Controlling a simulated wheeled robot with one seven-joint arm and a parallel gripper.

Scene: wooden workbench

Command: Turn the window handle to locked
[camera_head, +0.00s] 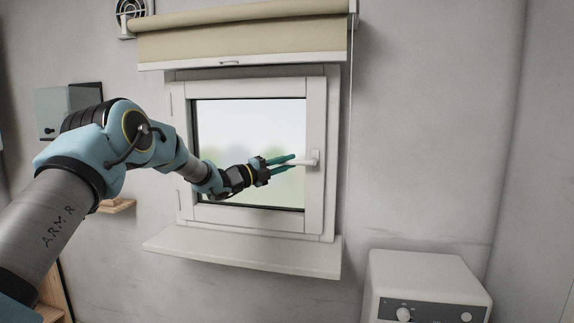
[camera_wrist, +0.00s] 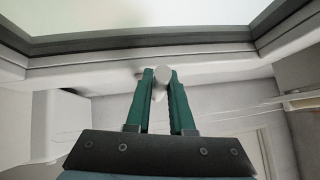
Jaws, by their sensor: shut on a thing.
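The white window handle (camera_head: 306,161) is on the right side of the window frame (camera_head: 316,115). Its lever points left, roughly level, toward the glass. My gripper (camera_head: 291,162) comes in from the left in front of the pane, its teal fingers around the lever's free end. In the wrist view my gripper (camera_wrist: 162,85) is shut on the handle (camera_wrist: 161,75), whose rounded end shows between the fingertips. The rest of the lever is partly hidden by the fingers. The window sash looks closed in its frame.
A beige roller blind (camera_head: 240,40) is rolled down a little above the window, with a cord (camera_head: 347,130) hanging at its right. A white sill (camera_head: 245,252) juts out below. A white appliance (camera_head: 425,280) stands at lower right. The wall right of the window is clear.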

